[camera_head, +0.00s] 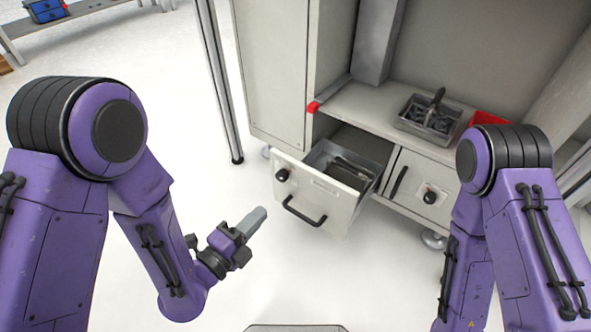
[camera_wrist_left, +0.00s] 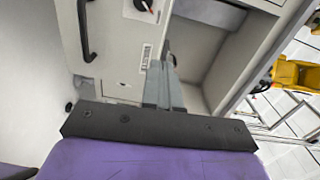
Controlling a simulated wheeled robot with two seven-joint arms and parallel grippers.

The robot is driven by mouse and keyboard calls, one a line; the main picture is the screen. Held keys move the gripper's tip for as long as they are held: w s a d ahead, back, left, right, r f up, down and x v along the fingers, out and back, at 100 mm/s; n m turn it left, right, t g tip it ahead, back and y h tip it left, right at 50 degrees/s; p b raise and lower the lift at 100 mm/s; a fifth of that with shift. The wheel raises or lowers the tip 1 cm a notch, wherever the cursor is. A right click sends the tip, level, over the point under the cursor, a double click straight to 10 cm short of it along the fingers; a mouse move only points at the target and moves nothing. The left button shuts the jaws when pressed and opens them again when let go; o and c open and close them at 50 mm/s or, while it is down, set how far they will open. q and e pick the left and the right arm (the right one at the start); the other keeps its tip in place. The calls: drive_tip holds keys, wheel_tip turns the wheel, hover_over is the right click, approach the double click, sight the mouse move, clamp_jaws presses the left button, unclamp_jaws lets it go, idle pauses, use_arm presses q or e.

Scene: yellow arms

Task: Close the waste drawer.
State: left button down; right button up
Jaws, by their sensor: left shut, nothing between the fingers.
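A drawer stands pulled out of the grey-white cabinet, below its worktop; I take it as the waste drawer. Its front panel (camera_head: 318,205) has a black bar handle (camera_head: 304,212), a black knob (camera_head: 282,175) and a label too small to read. Dark pieces lie inside. My left gripper (camera_head: 260,214) is shut and empty, in front of the drawer and to the left of its handle, apparently apart from it. In the left wrist view, the closed fingers (camera_wrist_left: 163,88) show before a pale panel with a black handle (camera_wrist_left: 86,32). My right gripper is out of frame.
A closed drawer or door (camera_head: 420,190) sits right of the open drawer. On the worktop are a metal tray (camera_head: 428,120) with dark items and a red bin (camera_head: 490,120). A metal post (camera_head: 222,90) stands left of the cabinet. The floor before the drawer is clear.

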use_arm(q)
approach(303, 170)
drive_tip(key=shift+m, duration=0.4)
drive_tip(key=b+x, duration=0.2)
drive_tip(key=x, duration=0.4)
drive_tip(key=shift+f, duration=0.1)
drive_tip(key=shift+w+d, duration=0.25)
drive_tip(key=shift+w, duration=0.1)
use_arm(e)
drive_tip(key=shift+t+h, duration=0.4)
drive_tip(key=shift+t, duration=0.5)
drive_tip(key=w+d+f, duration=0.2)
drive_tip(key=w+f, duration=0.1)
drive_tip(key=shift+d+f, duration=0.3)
